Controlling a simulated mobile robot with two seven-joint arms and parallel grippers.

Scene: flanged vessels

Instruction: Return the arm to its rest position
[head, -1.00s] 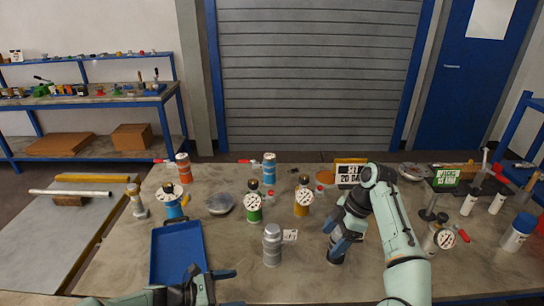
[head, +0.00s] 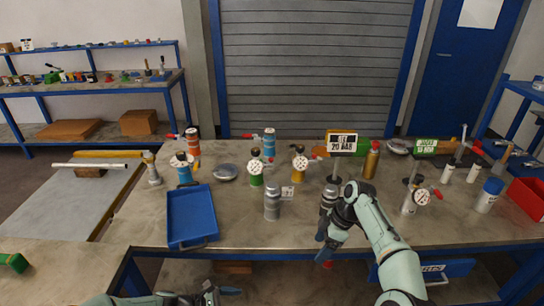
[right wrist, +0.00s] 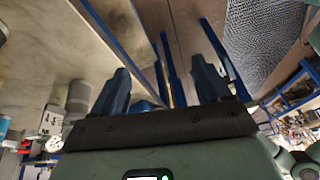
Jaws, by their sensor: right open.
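My right arm enters the head view from the lower right. Its gripper (head: 324,248) points down at the table's front edge, open and empty. In the right wrist view its two dark blue fingers (right wrist: 160,82) stand well apart with nothing between them. A grey vessel (head: 328,198) stands upright on the table just behind and left of the right wrist, partly hidden by it. My left gripper (head: 215,292) shows only in part at the bottom edge; its jaw gap is unclear.
The workbench (head: 240,230) holds a blue tray (head: 192,215), a grey cylinder (head: 272,203), several gauged vessels and a sign (head: 342,142). A red bin (head: 526,198) is at the far right. Bare benchtop lies between tray and grey cylinder.

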